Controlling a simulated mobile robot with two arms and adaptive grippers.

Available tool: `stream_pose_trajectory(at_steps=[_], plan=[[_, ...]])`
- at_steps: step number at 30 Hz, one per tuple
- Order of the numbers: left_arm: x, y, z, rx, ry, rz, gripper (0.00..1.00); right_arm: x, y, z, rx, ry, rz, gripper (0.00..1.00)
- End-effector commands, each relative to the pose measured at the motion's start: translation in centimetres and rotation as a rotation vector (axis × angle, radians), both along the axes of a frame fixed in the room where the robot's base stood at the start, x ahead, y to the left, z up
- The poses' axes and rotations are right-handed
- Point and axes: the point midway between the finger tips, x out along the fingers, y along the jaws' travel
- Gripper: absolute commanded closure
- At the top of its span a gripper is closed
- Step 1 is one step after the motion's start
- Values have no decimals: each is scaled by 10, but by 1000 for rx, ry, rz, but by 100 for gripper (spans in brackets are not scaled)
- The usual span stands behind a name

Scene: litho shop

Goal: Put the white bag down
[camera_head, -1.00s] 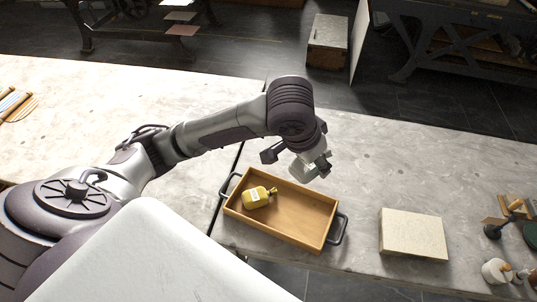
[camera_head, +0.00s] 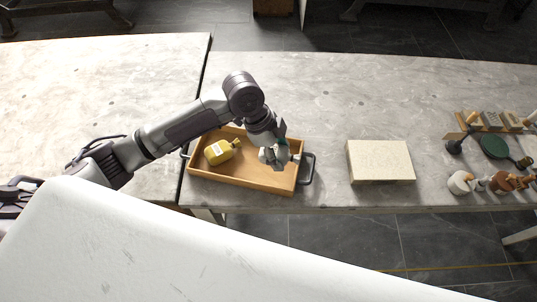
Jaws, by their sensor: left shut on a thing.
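My left gripper (camera_head: 272,157) is over the right half of a wooden tray (camera_head: 240,180). It is shut on the small white bag (camera_head: 267,155), which shows only in part between and beside the fingers. The bag is at or just above the tray floor; I cannot tell whether it touches. A yellow bag (camera_head: 219,152) with a pale label lies in the left half of the tray. My right gripper is not in view.
The tray has dark handles at both ends. A pale stone slab (camera_head: 380,161) lies to its right on the grey table (camera_head: 330,110). Farther right are a green disc (camera_head: 494,146), a white bottle (camera_head: 459,183) and a wooden rack (camera_head: 488,121). The table behind the tray is clear.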

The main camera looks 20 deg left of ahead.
Motion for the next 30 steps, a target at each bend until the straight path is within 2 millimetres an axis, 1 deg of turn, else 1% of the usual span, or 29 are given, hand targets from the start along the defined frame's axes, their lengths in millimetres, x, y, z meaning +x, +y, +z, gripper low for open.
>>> stream_pose_trajectory(at_steps=[1, 6, 9, 16, 18, 25, 29, 30], plan=[[4, 10, -5, 3, 2, 5, 66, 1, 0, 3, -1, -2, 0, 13], [12, 25, -16, -1, 1, 2, 66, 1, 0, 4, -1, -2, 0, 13], [13, 27, -22, -1, 1, 1, 66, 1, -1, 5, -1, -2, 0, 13], [12, 27, -54, 0, 1, 1, 66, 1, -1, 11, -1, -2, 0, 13], [13, 27, -57, 0, -2, 1, 66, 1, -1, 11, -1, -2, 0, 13], [13, 27, -58, 0, -2, 0, 66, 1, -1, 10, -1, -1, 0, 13], [13, 27, -62, 0, -2, 1, 66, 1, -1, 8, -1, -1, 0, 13], [13, 27, -61, 0, -2, 1, 32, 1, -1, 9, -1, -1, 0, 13]])
